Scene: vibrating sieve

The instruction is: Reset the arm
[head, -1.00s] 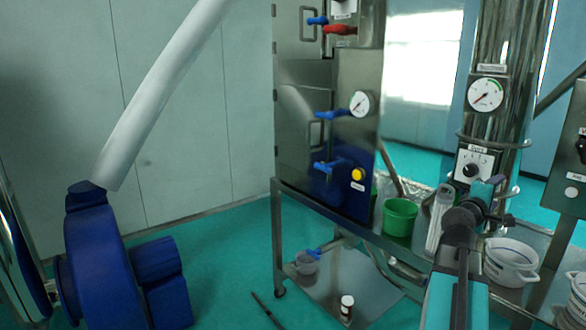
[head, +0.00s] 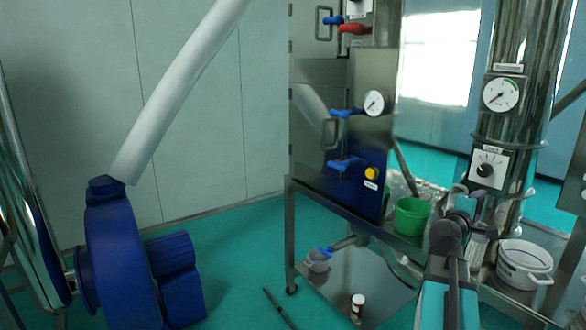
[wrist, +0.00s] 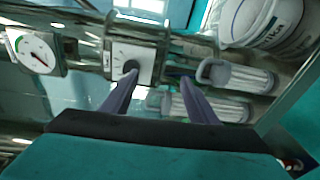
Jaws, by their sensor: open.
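My arm (head: 447,290) reaches up from the lower right of the head view. My gripper (head: 466,203) is small and partly hidden behind my wrist there, in front of the steel column. In the wrist view, the two dark fingers of my gripper (wrist: 157,90) stand apart with nothing between them. Beyond them is a white box with a black knob (wrist: 130,62), which also shows in the head view (head: 486,168). I cannot tell the distance between the fingers and the box.
Clear ribbed containers (wrist: 238,77) and a white bowl (wrist: 262,22) are to the right in the wrist view. A green cup (head: 411,218) stands left of my gripper on the steel table. A gauge (head: 500,94) sits on the column. A blue blower (head: 120,260) stands left; floor between is mostly clear.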

